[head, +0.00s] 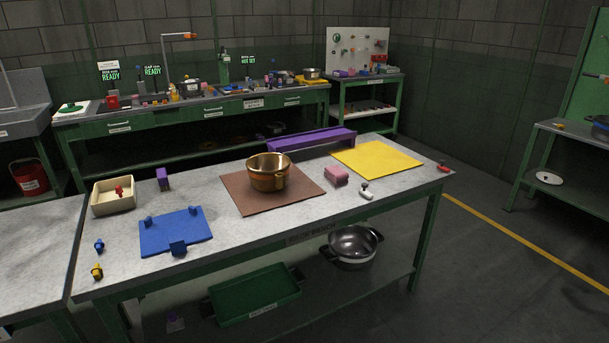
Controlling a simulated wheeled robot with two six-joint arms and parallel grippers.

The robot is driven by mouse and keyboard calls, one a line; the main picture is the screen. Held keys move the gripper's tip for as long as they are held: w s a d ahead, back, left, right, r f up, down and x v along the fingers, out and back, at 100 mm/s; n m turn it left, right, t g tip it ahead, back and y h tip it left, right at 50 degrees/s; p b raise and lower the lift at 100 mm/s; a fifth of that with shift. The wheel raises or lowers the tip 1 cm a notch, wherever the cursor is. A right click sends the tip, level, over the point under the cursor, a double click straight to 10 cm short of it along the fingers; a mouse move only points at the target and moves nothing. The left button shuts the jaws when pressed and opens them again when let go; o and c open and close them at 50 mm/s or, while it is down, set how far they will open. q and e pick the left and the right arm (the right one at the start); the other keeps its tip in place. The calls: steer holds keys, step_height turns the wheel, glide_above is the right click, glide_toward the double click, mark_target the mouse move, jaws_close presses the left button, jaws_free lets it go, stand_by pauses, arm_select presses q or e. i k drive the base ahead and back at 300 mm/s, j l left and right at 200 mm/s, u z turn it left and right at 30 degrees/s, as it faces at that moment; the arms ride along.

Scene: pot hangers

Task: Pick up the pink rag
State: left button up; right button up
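The pink rag (336,176) is a small folded block on the grey workbench (300,222). It lies between the brown mat and the yellow mat, near the bench's front right part. Nothing covers it. Neither of my grippers shows in the head view.
A brass pot (268,173) stands on the brown mat (237,199). A white-handled item (366,191) lies right of the rag, with a yellow mat (376,160) behind. A purple bar (311,140) runs along the back. A blue board (175,230) and cream bin (113,200) are left.

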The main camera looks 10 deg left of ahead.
mark_target(337, 175)
steer(key=i+l+u, duration=0.3)
steer(key=i+l, duration=0.15)
steer(key=i, duration=0.3)
steer(key=i+l+u, duration=0.35)
steer(key=i+l, duration=0.3)
